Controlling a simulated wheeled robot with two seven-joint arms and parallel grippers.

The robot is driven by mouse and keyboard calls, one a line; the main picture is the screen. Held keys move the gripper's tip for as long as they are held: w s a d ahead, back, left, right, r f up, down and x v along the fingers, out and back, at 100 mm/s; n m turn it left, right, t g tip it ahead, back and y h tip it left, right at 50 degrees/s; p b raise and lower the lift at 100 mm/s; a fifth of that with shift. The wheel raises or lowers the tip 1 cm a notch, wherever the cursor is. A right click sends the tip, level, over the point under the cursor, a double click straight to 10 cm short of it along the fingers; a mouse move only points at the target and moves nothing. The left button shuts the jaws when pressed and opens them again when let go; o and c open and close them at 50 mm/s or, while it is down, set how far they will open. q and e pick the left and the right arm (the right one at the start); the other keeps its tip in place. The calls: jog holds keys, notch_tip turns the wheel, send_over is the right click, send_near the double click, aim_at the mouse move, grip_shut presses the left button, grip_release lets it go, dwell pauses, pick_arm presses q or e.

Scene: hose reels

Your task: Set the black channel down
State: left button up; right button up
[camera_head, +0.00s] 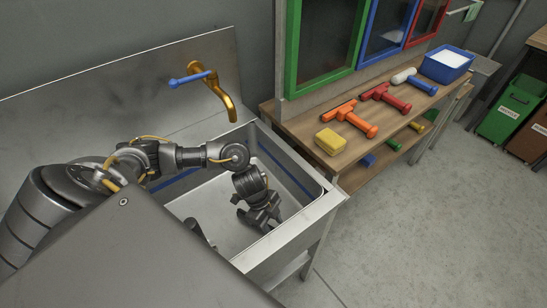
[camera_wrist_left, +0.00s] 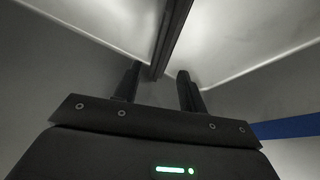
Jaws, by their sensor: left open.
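The black channel (camera_wrist_left: 172,35) is a long dark bar in the left wrist view. It runs from the top edge down to the space between my left fingertips. In the head view a dark piece (camera_head: 198,233) lies in the sink, partly hidden by my body; I cannot tell for sure that it is the channel. My left gripper (camera_head: 258,226) points down inside the sink. Its two fingers stand apart in the left wrist view (camera_wrist_left: 158,80), with the channel's near end between or just beyond them. My right gripper is not in view.
The steel sink (camera_head: 298,225) has raised walls close around my left gripper. A brass tap (camera_head: 222,95) with a blue lever stands behind. On the right, a wooden bench (camera_head: 345,157) holds a yellow sponge (camera_head: 329,141), several squeegees and a blue tub (camera_head: 446,64).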

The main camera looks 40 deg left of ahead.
pick_arm(q)
jog(key=v, duration=1.1)
jog(key=x, duration=1.2)
jog(key=shift+a+f, duration=0.1)
jog(key=shift+f+b, duration=0.35)
jog(key=shift+f, duration=0.15)
jog(key=shift+r, duration=0.1)
